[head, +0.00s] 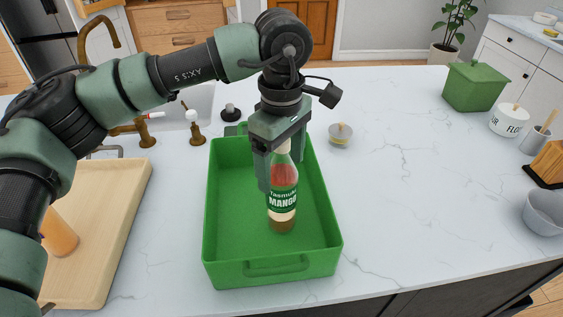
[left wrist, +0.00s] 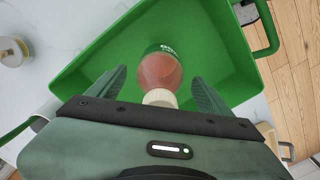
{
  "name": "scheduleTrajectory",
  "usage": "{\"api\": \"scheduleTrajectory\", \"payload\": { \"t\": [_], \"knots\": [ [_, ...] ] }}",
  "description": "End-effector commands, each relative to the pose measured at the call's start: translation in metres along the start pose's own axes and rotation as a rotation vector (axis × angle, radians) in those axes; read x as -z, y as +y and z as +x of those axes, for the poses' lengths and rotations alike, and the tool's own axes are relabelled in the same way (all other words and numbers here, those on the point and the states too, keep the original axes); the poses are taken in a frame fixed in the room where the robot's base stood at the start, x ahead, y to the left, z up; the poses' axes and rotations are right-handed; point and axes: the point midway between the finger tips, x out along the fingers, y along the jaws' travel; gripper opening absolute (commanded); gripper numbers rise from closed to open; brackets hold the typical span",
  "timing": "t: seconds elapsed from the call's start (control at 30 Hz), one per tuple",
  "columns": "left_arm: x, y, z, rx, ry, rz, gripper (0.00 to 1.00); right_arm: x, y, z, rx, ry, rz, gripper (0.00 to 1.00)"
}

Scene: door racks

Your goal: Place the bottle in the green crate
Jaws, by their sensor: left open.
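The green crate (head: 225,235) sits on the white counter in the middle of the head view; its wall also shows in the left wrist view (left wrist: 225,40). The bottle (head: 283,195), with a mango label and a pale cap, stands upright inside the crate, toward its right side. In the left wrist view the bottle (left wrist: 162,70) shows between the two fingers. My left gripper (head: 278,165) is open, pointing down around the bottle's upper part, with a finger on either side and gaps visible. My right gripper is not in view.
A wooden board (head: 115,230) with an orange bottle (head: 58,235) lies left of the crate. A small glass jar (head: 340,134) stands close behind its right side. A green lidded box (head: 474,87) and white canister (head: 508,120) stand at right.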

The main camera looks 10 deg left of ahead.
Motion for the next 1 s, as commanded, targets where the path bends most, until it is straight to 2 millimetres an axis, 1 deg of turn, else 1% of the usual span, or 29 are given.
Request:
{"api": "scheduleTrajectory", "payload": {
  "t": [0.17,0.4,0.53,0.6,0.7,1.0],
  "knots": [
    [0.0,0.001,-0.029,-0.005,0.0,0.0,0.8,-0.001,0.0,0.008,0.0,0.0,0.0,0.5],
    [0.0,0.001,-0.082,-0.004,0.001,-0.001,0.8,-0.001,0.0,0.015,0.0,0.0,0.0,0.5],
    [0.0,0.001,-0.104,-0.003,0.001,0.001,0.8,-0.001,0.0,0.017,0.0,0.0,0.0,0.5],
    [0.0,0.001,-0.111,-0.002,0.001,0.001,0.8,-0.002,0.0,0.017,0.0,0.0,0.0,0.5],
    [0.0,0.001,-0.118,-0.001,0.001,0.001,0.8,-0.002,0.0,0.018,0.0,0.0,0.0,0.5],
    [0.0,0.0,-0.12,0.0,0.001,0.001,0.8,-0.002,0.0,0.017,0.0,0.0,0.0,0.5]
  ]
}}
